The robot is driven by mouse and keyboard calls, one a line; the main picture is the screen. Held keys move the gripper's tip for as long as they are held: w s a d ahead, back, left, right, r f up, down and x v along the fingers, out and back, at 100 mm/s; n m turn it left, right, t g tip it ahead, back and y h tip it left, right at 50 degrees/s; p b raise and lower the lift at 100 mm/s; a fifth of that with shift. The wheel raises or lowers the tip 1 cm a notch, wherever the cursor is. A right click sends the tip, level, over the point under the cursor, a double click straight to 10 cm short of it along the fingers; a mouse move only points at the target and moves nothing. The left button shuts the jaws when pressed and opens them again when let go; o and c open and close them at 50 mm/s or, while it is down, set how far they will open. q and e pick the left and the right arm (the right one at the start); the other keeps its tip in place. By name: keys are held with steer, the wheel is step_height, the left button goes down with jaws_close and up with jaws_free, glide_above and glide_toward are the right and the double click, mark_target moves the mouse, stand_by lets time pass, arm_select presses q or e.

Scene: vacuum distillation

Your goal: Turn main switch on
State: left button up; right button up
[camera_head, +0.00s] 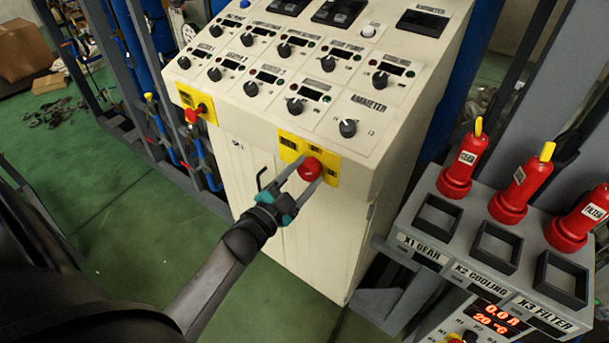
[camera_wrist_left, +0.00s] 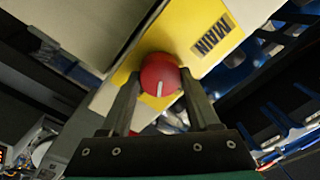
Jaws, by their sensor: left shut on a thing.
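The main switch is a round red knob (camera_head: 310,169) on a yellow plate (camera_head: 290,143) on the front edge of the cream control cabinet. In the left wrist view the red knob (camera_wrist_left: 160,76) has a white pointer mark, and the yellow plate (camera_wrist_left: 200,40) reads MAIN. My left gripper (camera_head: 303,173) reaches it from the lower left, with one finger on each side of the knob, shut on it. In the left wrist view the fingers (camera_wrist_left: 163,95) flank the knob. My right gripper is not in view.
The cabinet's sloped panel (camera_head: 300,75) carries several black knobs and displays. Another red switch (camera_head: 194,114) on yellow sits at its left. At right, a grey rack (camera_head: 480,205) holds red plugs (camera_head: 464,165) above square sockets. Green floor (camera_head: 110,215) is open at left.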

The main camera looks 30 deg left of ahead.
arm_select(q)
steer(key=m+b, duration=0.1)
steer(key=m, duration=0.6)
steer(key=shift+f+h, duration=0.1)
steer(key=shift+h, duration=0.2)
steer(key=shift+m+b, duration=0.3)
steer(key=o, duration=1.4)
steer(key=shift+c, duration=0.2)
steer(key=shift+s, duration=0.1)
steer(key=s+a+b, duration=0.1)
steer(key=s+b, duration=0.1)
steer(key=s, duration=1.3)
steer(key=shift+f, duration=0.3)
steer(key=shift+a, duration=0.1)
